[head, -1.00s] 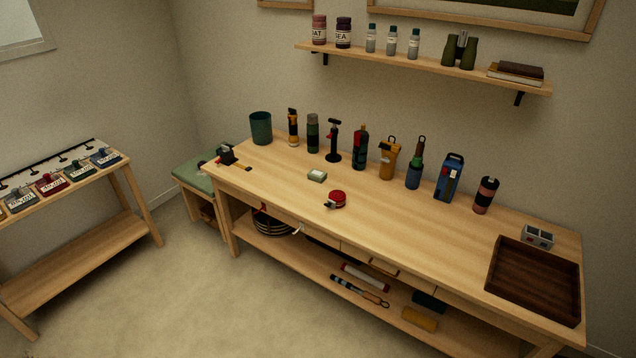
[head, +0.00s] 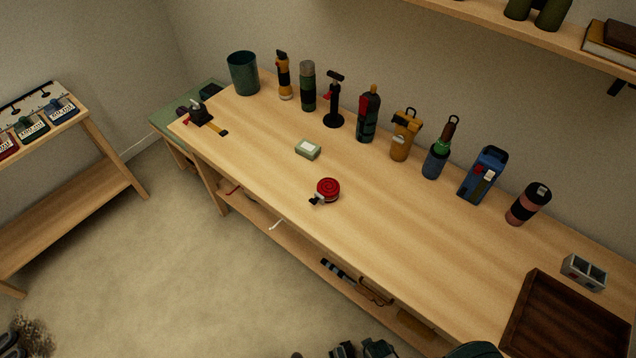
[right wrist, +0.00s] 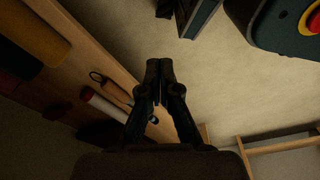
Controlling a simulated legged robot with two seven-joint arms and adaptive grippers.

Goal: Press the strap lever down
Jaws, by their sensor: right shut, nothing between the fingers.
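A small black clamp-like device (head: 200,112) with a yellow-orange strap sits at the bench's far left end. A red round strap coil (head: 328,188) with a dark and silver end piece lies near the bench's front edge. I cannot tell which part is the strap lever, or whether it is up or down. My right gripper (right wrist: 160,68) is shut and empty in the right wrist view, over the floor beside the lower shelf. Dark parts of my arm show at the head view's bottom edge, well away from both items. My left gripper is not clearly seen.
The wooden bench (head: 400,235) has clear room along its front. A green bin (head: 243,73), several bottles and tools line its back. A wall shelf (head: 500,25) hangs above.

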